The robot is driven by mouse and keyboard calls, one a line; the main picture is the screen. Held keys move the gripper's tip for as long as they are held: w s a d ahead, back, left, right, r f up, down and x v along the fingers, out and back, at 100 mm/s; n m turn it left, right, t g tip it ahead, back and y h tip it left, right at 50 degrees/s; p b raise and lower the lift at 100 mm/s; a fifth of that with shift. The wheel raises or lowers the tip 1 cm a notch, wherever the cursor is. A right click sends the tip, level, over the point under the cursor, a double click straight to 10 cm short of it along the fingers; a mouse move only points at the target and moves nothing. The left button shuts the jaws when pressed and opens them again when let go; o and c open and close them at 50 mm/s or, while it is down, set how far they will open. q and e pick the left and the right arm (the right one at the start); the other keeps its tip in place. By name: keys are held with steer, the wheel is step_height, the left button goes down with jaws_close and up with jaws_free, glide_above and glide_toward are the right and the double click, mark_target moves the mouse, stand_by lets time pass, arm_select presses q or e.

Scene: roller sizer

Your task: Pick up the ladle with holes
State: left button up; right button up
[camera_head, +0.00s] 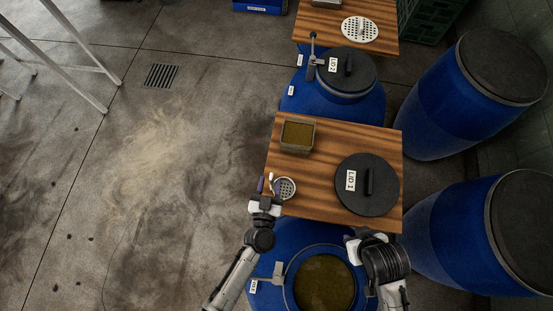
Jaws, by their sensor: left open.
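The ladle with holes (286,188) shows as a small pale round perforated bowl at the left front corner of the near wooden board (300,215). Its handle cannot be made out clearly beside my gripper. My left gripper (267,186) is open, with its fingers pointing away from me just left of the bowl, at the board's left edge. Whether it touches the ladle cannot be told. My right arm is folded at the right of the open barrel, and its gripper fingers cannot be made out.
An open blue barrel (293,290) with brownish liquid stands below. On the board are a square container (297,134) and a black lid (368,185). A lidded barrel (345,72) and a perforated disc (360,29) are farther back. More barrels stand right; the left floor is open.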

arm_select(q)
steer(key=shift+x, duration=2.1)
jaws_close()
